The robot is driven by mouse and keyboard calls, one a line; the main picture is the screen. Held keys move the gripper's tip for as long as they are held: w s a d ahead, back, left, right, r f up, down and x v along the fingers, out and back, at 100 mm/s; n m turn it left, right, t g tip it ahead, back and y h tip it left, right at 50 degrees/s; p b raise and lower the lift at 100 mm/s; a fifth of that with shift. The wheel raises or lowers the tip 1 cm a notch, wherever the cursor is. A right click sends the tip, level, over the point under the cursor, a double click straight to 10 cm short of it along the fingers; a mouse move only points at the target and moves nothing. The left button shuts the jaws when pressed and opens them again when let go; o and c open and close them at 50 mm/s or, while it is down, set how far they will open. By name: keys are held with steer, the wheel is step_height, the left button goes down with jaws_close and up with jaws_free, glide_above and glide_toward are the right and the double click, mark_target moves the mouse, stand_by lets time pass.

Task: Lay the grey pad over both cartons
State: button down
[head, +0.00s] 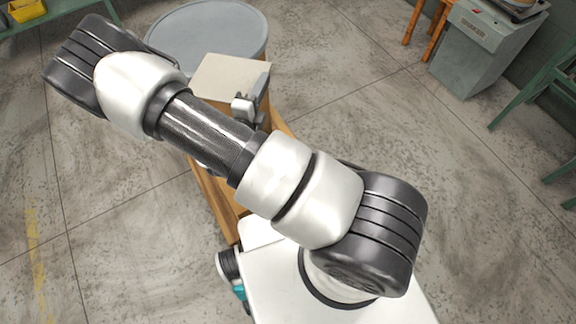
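A pale beige flat-topped thing (228,75) shows beyond my arm, in front of a round grey top. It may be a carton or the pad; I cannot tell which. Part of my gripper (250,106) seems to show at its right front corner, as small white and dark grey parts. The fingertips are not clear, so I cannot tell whether it is open or holds anything. My arm crosses the view and hides much of what lies below. I cannot make out two separate cartons or a clear grey pad.
A round grey-blue top (215,32) stands behind the beige thing. A wooden frame (215,195) runs beneath my arm. A grey cabinet (470,50), an orange wooden stool (425,20) and green frames (530,90) stand at the right. The concrete floor between is clear.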

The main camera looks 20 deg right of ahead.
steer(key=s+d+f+m+g+h+b, duration=0.1)
steer(key=f+b, duration=0.4)
steer(key=f, duration=0.9)
steer(key=s+d+f+m+g+h+b, duration=0.2)
steer(key=f+b, duration=0.4)
steer(key=f, duration=0.8)
steer(key=s+d+f+m+g+h+b, duration=0.1)
steer(key=f+b, duration=0.5)
steer(key=f, duration=0.8)
steer(key=shift+s+d+f+m+g+h, duration=0.3)
steer(key=shift+s+d+g+h, duration=0.2)
steer(key=shift+g, duration=0.2)
steer(key=shift+f, duration=0.65)
steer(key=c, duration=1.9)
jaws_free()
